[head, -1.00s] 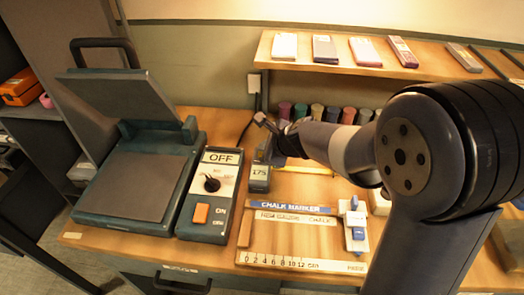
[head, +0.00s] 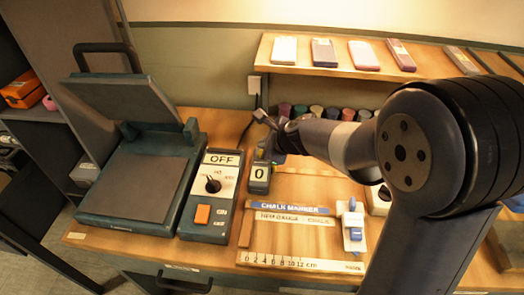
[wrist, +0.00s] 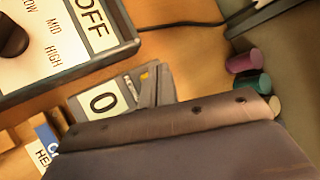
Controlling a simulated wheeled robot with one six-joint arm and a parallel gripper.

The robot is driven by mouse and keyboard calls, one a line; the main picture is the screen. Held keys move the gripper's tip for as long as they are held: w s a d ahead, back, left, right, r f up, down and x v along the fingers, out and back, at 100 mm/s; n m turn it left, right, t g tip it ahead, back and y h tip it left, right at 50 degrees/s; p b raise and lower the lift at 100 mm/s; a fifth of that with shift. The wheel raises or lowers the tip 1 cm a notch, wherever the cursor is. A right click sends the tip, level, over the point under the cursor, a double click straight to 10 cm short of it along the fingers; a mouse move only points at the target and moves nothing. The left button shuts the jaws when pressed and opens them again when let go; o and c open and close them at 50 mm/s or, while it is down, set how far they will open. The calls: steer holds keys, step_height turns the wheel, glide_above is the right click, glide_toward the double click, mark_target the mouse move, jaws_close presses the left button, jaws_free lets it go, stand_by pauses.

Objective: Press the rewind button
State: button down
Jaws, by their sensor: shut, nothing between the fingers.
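A small dark counter (head: 260,174) stands on the bench beside the grey control panel, and its white window reads 0. It also shows in the wrist view (wrist: 102,103) with the same 0. My gripper (wrist: 155,88) is shut and empty, its fingertips over the right end of the counter's top. A small yellowish mark shows next to the fingertips. The rewind button itself I cannot make out; the fingers hide that part. I cannot tell whether the fingertips touch the counter.
A heat press (head: 148,185) with its lid raised stands at the left. Its control panel (head: 212,192) has an OFF label, a black knob and an orange switch. A ruler (head: 300,262) and a chalk marker strip (head: 290,208) lie in front. Coloured cylinders (head: 317,112) stand behind.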

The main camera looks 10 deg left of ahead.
steer(key=shift+r+p, duration=2.45)
steer(key=shift+r, duration=0.1)
steer(key=shift+f, duration=0.1)
